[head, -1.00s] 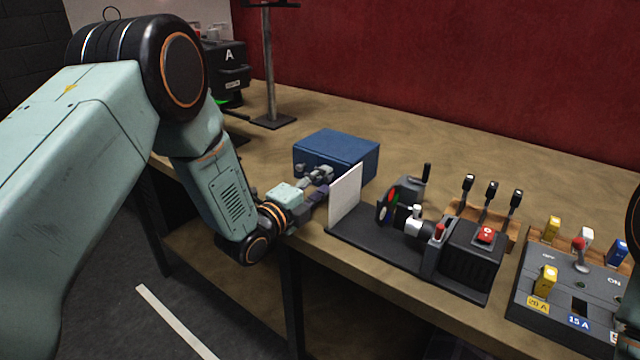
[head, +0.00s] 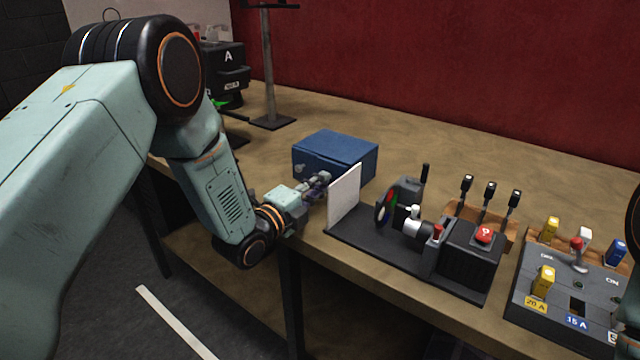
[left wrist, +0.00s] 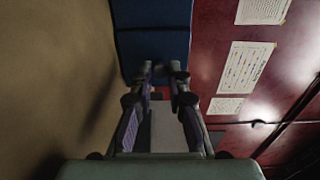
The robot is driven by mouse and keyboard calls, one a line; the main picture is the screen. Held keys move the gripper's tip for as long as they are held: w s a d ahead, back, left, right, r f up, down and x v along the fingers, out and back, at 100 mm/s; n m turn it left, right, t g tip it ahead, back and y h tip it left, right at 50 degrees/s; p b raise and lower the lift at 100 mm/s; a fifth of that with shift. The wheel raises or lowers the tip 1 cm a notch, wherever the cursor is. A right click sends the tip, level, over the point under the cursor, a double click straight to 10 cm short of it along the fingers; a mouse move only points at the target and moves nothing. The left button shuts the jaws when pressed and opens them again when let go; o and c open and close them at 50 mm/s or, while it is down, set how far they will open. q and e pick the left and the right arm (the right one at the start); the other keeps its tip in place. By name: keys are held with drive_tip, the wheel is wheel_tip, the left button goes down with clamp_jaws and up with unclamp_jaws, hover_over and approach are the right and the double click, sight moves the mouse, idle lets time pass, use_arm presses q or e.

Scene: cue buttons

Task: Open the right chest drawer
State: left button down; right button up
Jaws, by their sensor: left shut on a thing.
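The blue chest (head: 345,148) stands on the bench, in the middle of the head view. It also fills the upper middle of the left wrist view (left wrist: 152,28). My left gripper (head: 325,180) is at its front face, with its two fingertips (left wrist: 163,72) drawn together at the chest in the left wrist view. It is shut on a small dark part at the front, apparently the drawer handle, mostly hidden between the fingers. I see no clear gap at the drawer front. My right gripper is not in view.
A white upright panel (head: 345,196) stands close to the right of my left gripper, on a black base with a wheel and a red button (head: 484,233). Levers and a switch panel (head: 560,300) lie farther right. A metal stand (head: 268,75) is behind. Bench behind the chest is clear.

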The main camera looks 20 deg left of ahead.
use_arm(q)
drive_tip(key=p+v, duration=0.2)
drive_tip(key=v, duration=0.4)
drive_tip(key=shift+s+a+r, duration=0.1)
drive_tip(key=shift+s+a, duration=0.1)
drive_tip(key=shift+s, duration=0.1)
drive_tip(key=shift+s+a+p, duration=0.1)
drive_tip(key=shift+s+p, duration=0.2)
drive_tip(key=shift+p, duration=0.05)
drive_tip(key=c, duration=1.3)
unclamp_jaws()
drive_tip(key=v, duration=1.2)
